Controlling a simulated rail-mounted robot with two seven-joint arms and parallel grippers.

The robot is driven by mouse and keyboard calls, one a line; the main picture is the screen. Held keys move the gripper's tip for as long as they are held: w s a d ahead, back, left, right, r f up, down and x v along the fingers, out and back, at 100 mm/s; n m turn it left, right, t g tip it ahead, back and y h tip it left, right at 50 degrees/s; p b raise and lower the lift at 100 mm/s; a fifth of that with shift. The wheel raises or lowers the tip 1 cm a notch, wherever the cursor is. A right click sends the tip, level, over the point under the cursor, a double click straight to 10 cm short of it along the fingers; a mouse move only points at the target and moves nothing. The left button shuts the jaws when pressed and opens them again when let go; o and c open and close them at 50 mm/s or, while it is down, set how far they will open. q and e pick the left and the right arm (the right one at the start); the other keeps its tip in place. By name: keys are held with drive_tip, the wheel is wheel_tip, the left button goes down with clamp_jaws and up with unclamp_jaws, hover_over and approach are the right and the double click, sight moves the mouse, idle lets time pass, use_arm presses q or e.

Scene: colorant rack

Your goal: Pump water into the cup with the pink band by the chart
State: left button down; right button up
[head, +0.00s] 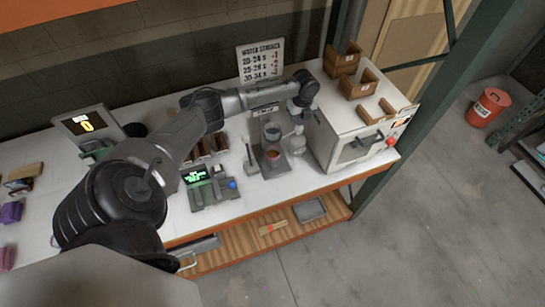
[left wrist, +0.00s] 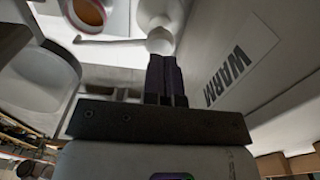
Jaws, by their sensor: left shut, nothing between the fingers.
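The chart (head: 260,62), headed "WATER STROKES", stands at the back of the bench; its rows are too small to read fully. The cup's rim shows in the left wrist view (left wrist: 88,12). My left gripper (head: 299,112) is shut and empty, fingertips (left wrist: 164,62) at the pump head; contact is unclear. My right gripper is out of view.
A white box machine (head: 335,139), marked "WARM", stands close right of the bottle, with wooden bins (head: 342,59) on top. A green-screen device (head: 208,186) sits at the front left of the cup. A display (head: 87,125) reading 0 stands farther left.

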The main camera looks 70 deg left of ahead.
use_arm(q)
drive_tip(key=shift+f, duration=0.25)
idle(0.4)
drive_tip(key=shift+f+b, duration=0.4)
drive_tip(key=shift+f, duration=0.2)
drive_tip(key=shift+f+b, duration=0.5)
drive_tip(key=shift+f, duration=0.55)
drive_tip(key=shift+r, duration=0.1)
drive_tip(key=shift+r+p, duration=1.35)
drive_tip(key=shift+p, duration=0.15)
drive_tip(key=shift+r+p, duration=0.45)
